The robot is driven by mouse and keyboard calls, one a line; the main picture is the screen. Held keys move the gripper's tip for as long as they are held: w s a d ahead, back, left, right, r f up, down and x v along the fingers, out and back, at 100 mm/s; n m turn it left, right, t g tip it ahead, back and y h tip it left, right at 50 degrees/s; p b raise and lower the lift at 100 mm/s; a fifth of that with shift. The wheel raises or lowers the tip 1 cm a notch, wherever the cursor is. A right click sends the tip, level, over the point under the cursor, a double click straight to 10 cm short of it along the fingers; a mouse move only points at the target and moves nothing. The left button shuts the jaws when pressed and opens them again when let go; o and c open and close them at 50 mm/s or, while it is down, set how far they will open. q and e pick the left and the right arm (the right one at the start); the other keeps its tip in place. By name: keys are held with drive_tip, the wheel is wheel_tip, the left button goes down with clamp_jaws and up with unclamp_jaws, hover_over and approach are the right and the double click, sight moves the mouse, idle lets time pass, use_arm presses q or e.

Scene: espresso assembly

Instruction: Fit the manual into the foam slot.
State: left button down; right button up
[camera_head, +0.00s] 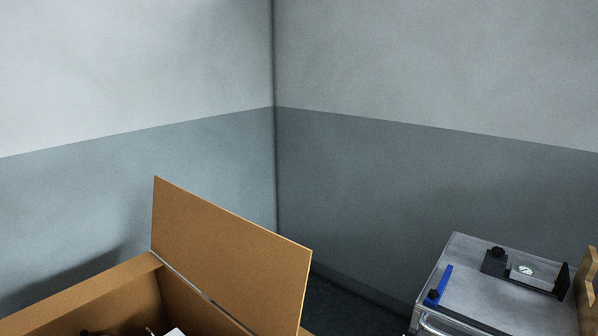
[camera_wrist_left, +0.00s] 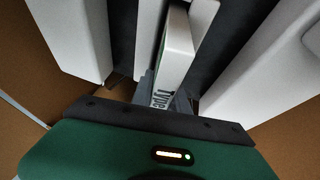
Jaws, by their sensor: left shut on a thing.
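In the left wrist view, my left gripper (camera_wrist_left: 172,88), with its green body and dark front bar, is shut on the manual (camera_wrist_left: 180,52). The manual is a thin white piece seen nearly edge-on, with the printed letters "Type" near the jaws. White foam blocks stand on the left (camera_wrist_left: 70,35) and on the right (camera_wrist_left: 245,65), with dark gaps between them and the manual. I cannot tell how deep the manual sits in the foam slot. In the head view the slot, the manual and my left gripper cannot be made out. My right gripper is in neither view.
An open cardboard box (camera_head: 95,298) stands at the lower left of the head view, its flap (camera_head: 230,250) raised. A white item (camera_head: 173,332) shows inside. A metal cart (camera_head: 485,305) at the right carries a blue-handled tool (camera_head: 441,284) and a black device with a dial (camera_head: 525,271).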

use_arm(q)
drive_tip(key=shift+w+a+r+p, duration=0.1)
drive_tip(key=shift+r+p, duration=0.4)
drive_tip(key=shift+r, duration=0.15)
drive_tip(key=shift+s+a+r+p, duration=0.15)
drive_tip(key=shift+r+p, duration=0.6)
drive_tip(key=shift+r, duration=0.25)
drive_tip(key=shift+s+a+r+p, duration=0.1)
drive_tip(key=shift+s+r+p, duration=0.05)
drive_tip(key=shift+r+p, duration=0.7)
